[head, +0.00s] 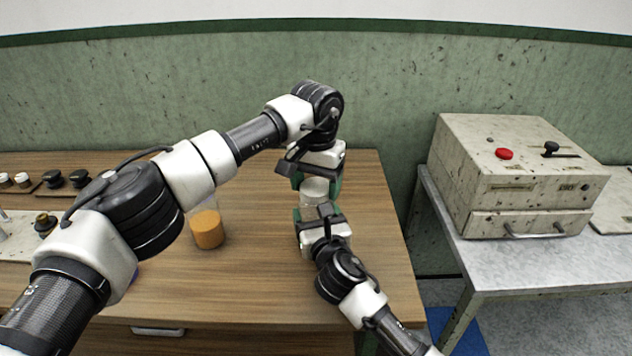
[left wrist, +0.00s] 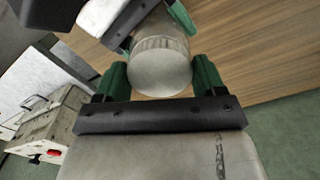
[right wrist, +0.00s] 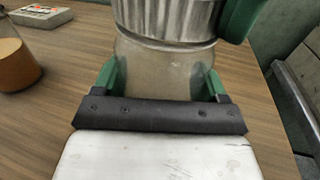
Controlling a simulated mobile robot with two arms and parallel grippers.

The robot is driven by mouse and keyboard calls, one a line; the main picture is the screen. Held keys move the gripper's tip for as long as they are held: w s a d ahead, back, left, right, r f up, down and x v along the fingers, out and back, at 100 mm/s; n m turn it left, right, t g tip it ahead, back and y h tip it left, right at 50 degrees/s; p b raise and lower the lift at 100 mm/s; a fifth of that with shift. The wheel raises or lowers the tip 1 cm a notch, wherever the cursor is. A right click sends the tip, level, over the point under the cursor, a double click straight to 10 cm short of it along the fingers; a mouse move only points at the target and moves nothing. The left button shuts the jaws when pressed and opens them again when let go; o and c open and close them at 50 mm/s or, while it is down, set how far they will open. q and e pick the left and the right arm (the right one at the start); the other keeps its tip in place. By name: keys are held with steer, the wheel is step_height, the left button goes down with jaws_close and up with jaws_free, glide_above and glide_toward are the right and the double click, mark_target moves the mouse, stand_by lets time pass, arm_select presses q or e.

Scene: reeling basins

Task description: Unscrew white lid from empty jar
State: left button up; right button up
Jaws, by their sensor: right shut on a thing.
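The white lid (head: 314,186) sits on the empty jar (head: 313,203) near the table's right side. In the right wrist view the lid (right wrist: 165,20) has ribbed sides and the clear jar (right wrist: 155,72) stands below it. My right gripper (head: 315,214) is shut on the jar's body from the front, one green finger on each side. My left gripper (head: 316,182) comes down from above with its fingers on either side of the lid. The left wrist view shows the lid's round top (left wrist: 162,70) between these fingers, with a small gap, so it looks open.
A jar of orange powder (head: 208,230) stands left of the jar on the wooden table (head: 265,255). Several small dark and white lids (head: 52,178) lie at the far left. A speckled box with a red button (head: 505,154) stands on a separate table at right.

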arm_select(q)
steer(key=c, duration=0.5)
arm_select(e)
steer(key=shift+f, duration=0.1)
arm_select(q)
steer(key=n, duration=0.5)
steer(key=shift+n, duration=0.4)
steer(key=shift+c, duration=0.2)
steer(key=n, duration=0.7)
steer(key=shift+n, duration=0.4)
steer(key=n, duration=0.3)
steer(key=shift+n, duration=0.4)
steer(key=n, duration=0.3)
steer(key=shift+r+n, duration=0.1)
steer(key=shift+n, duration=0.3)
steer(key=n, duration=0.7)
steer(key=shift+n, duration=0.4)
steer(key=n, duration=0.5)
steer(key=shift+n, duration=0.4)
steer(key=n, duration=0.5)
steer(key=shift+n, duration=0.3)
steer(key=n, duration=0.5)
steer(key=shift+n, duration=0.4)
steer(key=n, duration=0.7)
steer(key=shift+n, duration=0.4)
